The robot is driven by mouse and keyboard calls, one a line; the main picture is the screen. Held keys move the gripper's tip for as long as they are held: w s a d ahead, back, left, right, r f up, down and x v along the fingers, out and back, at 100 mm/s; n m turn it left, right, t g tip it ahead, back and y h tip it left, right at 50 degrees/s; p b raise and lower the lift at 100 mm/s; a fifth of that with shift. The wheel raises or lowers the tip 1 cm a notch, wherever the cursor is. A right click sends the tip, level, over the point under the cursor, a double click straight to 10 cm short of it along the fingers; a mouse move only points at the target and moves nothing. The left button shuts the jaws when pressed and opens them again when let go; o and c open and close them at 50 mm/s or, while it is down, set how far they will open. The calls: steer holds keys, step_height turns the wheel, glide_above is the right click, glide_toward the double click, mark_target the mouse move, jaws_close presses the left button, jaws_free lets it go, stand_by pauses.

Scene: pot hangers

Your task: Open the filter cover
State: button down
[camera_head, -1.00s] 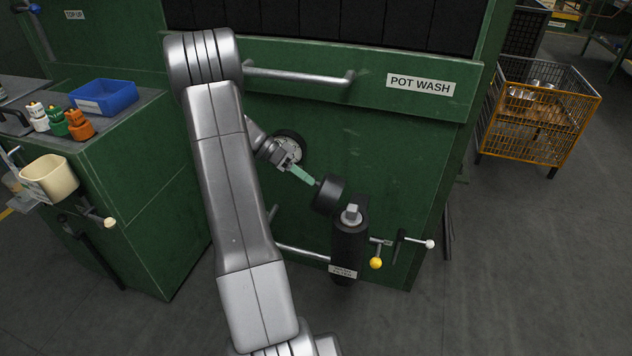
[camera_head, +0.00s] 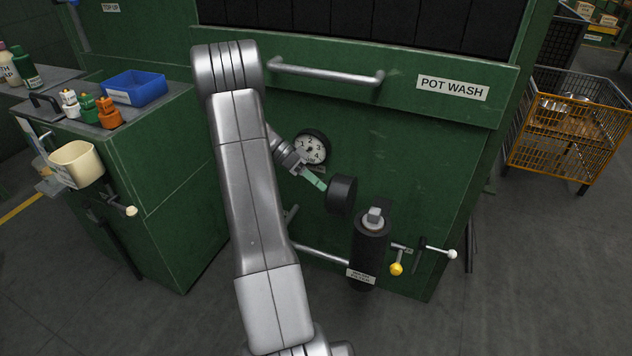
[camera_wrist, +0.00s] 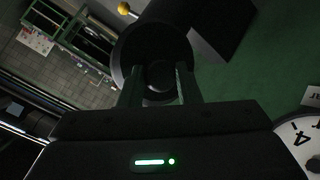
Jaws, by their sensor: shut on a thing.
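The black filter canister (camera_head: 368,255), with a label low on its front, stands upright at the lower right of the machine front. My gripper (camera_head: 318,183), with teal fingertips, is shut on the cover's inner or knob side. In the wrist view, the cover (camera_wrist: 176,42) fills the space beyond my gripper (camera_wrist: 160,88), with a dark knob between the fingers.
A dial gauge (camera_head: 311,148) is just above my gripper. A long handle bar (camera_head: 325,74) crosses the green machine above. Valve levers with yellow (camera_head: 397,269) and white (camera_head: 452,254) knobs are right of the canister. A counter with a blue tray (camera_head: 135,87) is left.

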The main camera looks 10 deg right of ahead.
steer(key=c, duration=1.1)
jaws_free()
steer(key=shift+d+f, duration=0.2)
steer(key=shift+o, duration=0.2)
steer(key=shift+a+r, duration=0.1)
steer(key=shift+r, duration=0.05)
steer(key=p+v, duration=0.2)
steer(key=v, duration=1.1)
steer(key=shift+w+a+p, duration=0.25)
steer(key=shift+p, duration=0.05)
steer(key=shift+r, duration=0.1)
steer(key=b+x, duration=0.2)
steer(key=x, duration=1.1)
steer(key=shift+s+d, duration=0.25)
steer(key=shift+d, duration=0.05)
